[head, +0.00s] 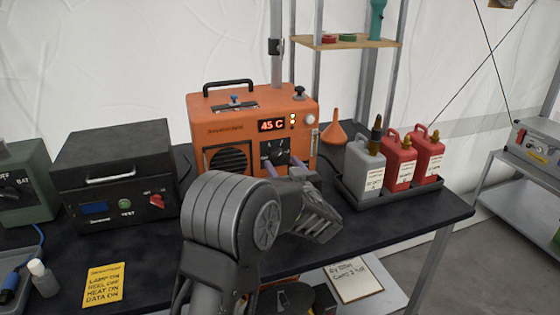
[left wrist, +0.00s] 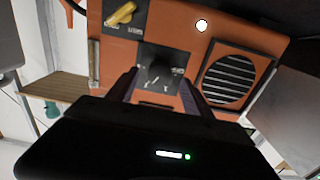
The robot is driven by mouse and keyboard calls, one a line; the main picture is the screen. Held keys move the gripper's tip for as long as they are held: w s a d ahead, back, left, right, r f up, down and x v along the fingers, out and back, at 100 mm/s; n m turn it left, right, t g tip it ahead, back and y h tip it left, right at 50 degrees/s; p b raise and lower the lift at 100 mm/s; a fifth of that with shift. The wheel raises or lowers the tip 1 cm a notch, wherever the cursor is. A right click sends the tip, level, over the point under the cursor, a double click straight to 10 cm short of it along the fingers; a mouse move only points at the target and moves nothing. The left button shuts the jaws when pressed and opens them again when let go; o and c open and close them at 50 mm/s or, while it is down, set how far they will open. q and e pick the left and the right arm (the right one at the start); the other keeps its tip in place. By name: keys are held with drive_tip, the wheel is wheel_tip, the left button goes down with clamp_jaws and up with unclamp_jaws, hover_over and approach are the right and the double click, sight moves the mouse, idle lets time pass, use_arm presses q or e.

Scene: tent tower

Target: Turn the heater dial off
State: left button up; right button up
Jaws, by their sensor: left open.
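The orange heater (head: 228,119) stands on the black table, and its display reads 45 C. Its dial (head: 274,152) sits on a black plate on the front face, right of the round grille; the gripper partly covers its lower part. My left gripper (head: 283,165) is open in front of the dial, fingers pointing at the panel. In the left wrist view the dark dial knob (left wrist: 160,76) shows between the two spread fingers, one on each side. I cannot tell whether either finger touches it. The right gripper is not in view.
A black box (head: 115,165) with a red switch stands left of the heater. An orange funnel (head: 335,130) and a tray (head: 390,200) with grey and red bottles stand to its right. A yellow note (head: 104,285) lies on the table (head: 150,262) at the front left.

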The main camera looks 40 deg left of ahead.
sight(277, 155)
use_arm(q)
drive_tip(key=shift+x, duration=1.4)
clamp_jaws()
